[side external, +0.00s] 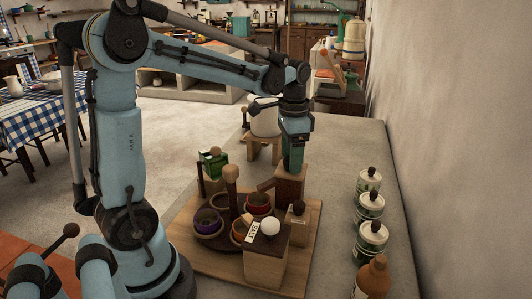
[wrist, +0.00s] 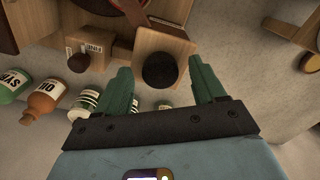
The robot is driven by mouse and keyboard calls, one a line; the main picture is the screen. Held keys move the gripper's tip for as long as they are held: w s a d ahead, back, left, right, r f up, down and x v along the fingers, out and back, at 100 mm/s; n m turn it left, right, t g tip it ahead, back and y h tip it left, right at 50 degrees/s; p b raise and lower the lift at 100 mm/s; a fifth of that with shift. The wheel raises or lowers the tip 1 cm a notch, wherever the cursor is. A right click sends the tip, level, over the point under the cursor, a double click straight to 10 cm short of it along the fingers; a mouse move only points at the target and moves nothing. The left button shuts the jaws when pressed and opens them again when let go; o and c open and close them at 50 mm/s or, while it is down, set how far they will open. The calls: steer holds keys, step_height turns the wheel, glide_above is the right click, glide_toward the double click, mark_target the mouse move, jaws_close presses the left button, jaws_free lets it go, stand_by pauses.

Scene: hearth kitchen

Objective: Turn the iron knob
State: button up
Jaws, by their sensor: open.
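A dark round knob (wrist: 159,70), which looks like the iron knob, sits on top of a wooden block (wrist: 181,46) in the wrist view. My gripper (wrist: 160,64) is open, with one green finger on each side of the knob in that view. I cannot tell whether the fingers reach down to its height or touch it. In the side view my gripper (side external: 293,166) points straight down over the wooden block (side external: 289,187), and the knob is hidden behind the fingers there. A reddish-brown handle (side external: 266,184) sticks out from the block's left side.
A small box with a dark knob (side external: 298,210) stands close in front. A round rack with bowls (side external: 207,222) and a wooden post (side external: 231,176) stand to the left. Several canisters (side external: 370,206) and a brown bottle (side external: 372,278) line the right. A white pot (side external: 265,122) stands behind.

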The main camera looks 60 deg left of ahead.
step_height(320, 180, up, 12)
stand_by(0.8)
steer(key=shift+d, duration=0.1)
steer(key=s+d+f+n+t, duration=0.3)
steer(key=s+d+f+t, duration=0.4)
steer(key=f, duration=0.4)
steer(key=s+d, duration=0.1)
steer(key=d, duration=0.1)
steer(key=shift+d+f+n, duration=0.25)
steer(key=shift+d+n, duration=0.05)
steer(key=shift+d, duration=0.1)
steer(key=shift+o, duration=0.3)
